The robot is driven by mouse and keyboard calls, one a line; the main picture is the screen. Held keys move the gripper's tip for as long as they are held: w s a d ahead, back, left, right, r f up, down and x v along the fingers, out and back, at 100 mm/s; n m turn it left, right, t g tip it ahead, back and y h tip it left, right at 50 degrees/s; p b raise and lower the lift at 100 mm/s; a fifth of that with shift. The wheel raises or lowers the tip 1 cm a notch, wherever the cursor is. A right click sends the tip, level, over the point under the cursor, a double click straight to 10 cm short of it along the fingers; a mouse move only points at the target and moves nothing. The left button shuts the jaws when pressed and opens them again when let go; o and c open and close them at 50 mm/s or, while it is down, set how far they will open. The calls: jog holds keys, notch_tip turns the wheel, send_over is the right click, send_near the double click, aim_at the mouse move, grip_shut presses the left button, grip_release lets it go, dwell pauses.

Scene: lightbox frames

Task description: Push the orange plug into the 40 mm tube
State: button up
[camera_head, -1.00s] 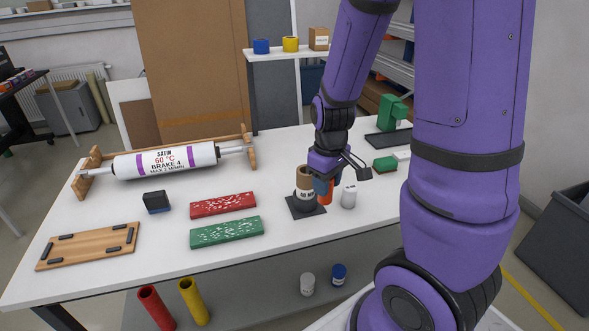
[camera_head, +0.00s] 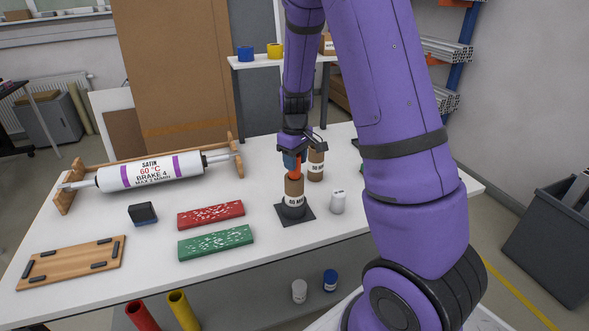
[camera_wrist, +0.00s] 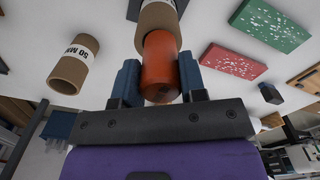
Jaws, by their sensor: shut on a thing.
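The orange plug (camera_head: 297,168) is upright in my gripper (camera_head: 292,160), directly above a brown cardboard tube (camera_head: 294,188). The tube stands upright in a black base (camera_head: 295,214); its white label is too small to read surely. In the wrist view, my gripper's two blue fingers (camera_wrist: 158,78) are shut on the plug (camera_wrist: 160,65), one on each side. The plug's far end is at the mouth of the tube (camera_wrist: 158,18). I cannot tell whether it has entered.
A second brown tube (camera_head: 316,165), labelled 50 MM in the wrist view (camera_wrist: 73,68), stands just behind. A white-grey jar (camera_head: 338,202) stands right of the base. Red (camera_head: 211,214) and green (camera_head: 215,242) speckled blocks lie to the left. The front table edge is clear.

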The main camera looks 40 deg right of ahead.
jog(key=shift+w+d+f, duration=0.15)
jog(key=shift+w, duration=0.25)
notch_tip(320, 180, down, 4)
jog(key=shift+r, duration=0.25)
grip_shut()
jog(key=shift+s+r, duration=0.1)
jog(key=shift+s, duration=0.05)
jog(key=o, duration=0.9)
grip_release()
jog(key=shift+o, duration=0.2)
